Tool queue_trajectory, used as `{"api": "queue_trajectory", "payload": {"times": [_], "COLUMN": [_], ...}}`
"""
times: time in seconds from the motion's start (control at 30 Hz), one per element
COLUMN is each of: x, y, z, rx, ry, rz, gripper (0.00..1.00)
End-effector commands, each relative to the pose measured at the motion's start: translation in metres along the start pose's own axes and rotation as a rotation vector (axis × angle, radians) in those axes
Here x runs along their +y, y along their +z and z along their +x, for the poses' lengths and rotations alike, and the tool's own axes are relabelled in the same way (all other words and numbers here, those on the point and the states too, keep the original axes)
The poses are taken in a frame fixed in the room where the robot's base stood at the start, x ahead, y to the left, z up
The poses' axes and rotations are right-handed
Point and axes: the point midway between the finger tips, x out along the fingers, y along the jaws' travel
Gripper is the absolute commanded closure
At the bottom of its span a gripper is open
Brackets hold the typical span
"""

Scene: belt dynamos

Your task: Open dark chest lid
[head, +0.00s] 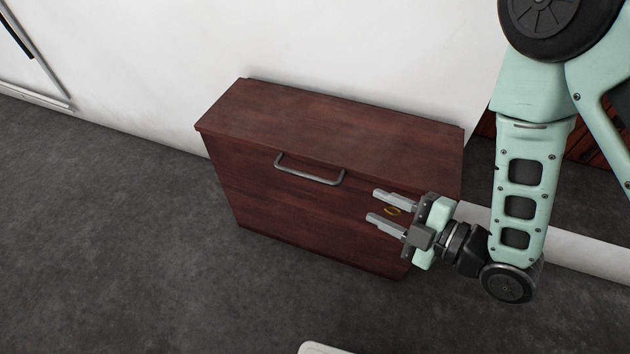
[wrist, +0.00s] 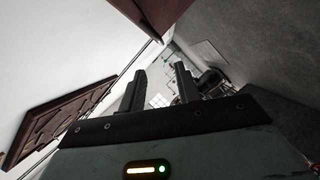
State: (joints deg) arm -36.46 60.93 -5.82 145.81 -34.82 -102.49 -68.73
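The dark reddish-brown wooden chest (head: 290,215) stands against the white wall in the head view. Its lid (head: 340,125) lies flat and closed on top. A grey bar handle (head: 310,172) is on the upper front, left of my gripper. A small brass-coloured ring-like piece (head: 392,211) shows between my fingers, on or before the chest front. My gripper (head: 380,207) is open, with its fingers pointing left in front of the chest's right part. No object is held. The wrist view shows both fingers (wrist: 158,90) apart; a dark wooden corner at its top may be the chest.
Dark grey floor (head: 110,220) is clear to the left and in front of the chest. The white wall (head: 330,50) is right behind it. Another reddish-brown wooden item (head: 487,124) is partly hidden behind my arm at the right. A pale edge shows at the bottom.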

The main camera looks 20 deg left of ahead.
Motion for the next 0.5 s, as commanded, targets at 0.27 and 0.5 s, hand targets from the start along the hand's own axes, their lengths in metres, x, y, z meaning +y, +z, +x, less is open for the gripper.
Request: {"api": "queue_trajectory", "payload": {"times": [0.27,0.5], "x": [-0.005,-0.005], "y": [0.003,0.003], "z": [0.027,0.042], "rx": [0.003,0.002], "ry": [0.002,0.003], "rz": [-0.002,-0.001], "gripper": [0.67,0.67]}}
